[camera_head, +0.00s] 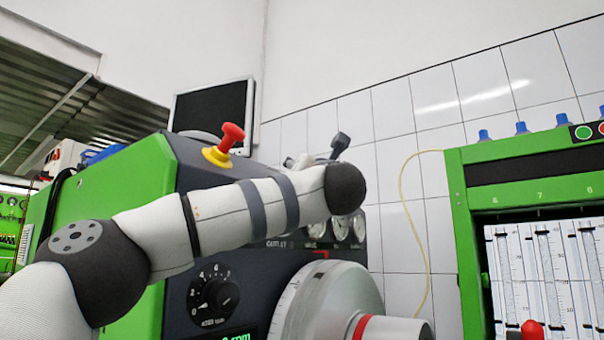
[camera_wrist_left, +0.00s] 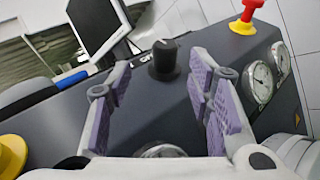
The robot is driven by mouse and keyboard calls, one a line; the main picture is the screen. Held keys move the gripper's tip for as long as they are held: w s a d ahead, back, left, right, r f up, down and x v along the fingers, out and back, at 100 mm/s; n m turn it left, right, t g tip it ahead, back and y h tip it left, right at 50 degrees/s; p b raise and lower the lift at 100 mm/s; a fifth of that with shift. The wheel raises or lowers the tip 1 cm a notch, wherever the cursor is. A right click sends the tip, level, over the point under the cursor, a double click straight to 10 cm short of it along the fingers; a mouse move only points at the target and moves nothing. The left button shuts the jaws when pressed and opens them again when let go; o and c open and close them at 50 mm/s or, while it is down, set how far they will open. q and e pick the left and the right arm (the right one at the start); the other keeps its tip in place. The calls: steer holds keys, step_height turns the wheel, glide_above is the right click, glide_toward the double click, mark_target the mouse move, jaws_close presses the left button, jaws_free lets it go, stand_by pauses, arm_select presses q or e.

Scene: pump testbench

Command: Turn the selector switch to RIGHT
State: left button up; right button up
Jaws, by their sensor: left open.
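A black knob (camera_wrist_left: 165,58), which looks like the selector switch, stands up from the dark panel in the left wrist view. A partly readable white label is beside its base. My left gripper (camera_wrist_left: 161,72) is open, with its purple-padded fingers on either side of the line to the knob. The knob appears beyond the fingertips, with no contact visible. Its exact pointing direction is hard to read. My right gripper is in neither view.
A red mushroom button (camera_head: 231,136) on a yellow collar sits on the bench top. A black dial (camera_head: 213,291) is on its front. Round gauges (camera_wrist_left: 262,82) are right of the fingers. A monitor (camera_head: 215,105) stands behind; a green-framed panel (camera_head: 457,220) stands right.

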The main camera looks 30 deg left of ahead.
arm_select(q)
steer(key=shift+x, duration=3.15)
steer(key=shift+w+d+f, duration=0.1)
steer(key=shift+w+f, duration=0.05)
steer(key=shift+w, duration=0.05)
jaws_close()
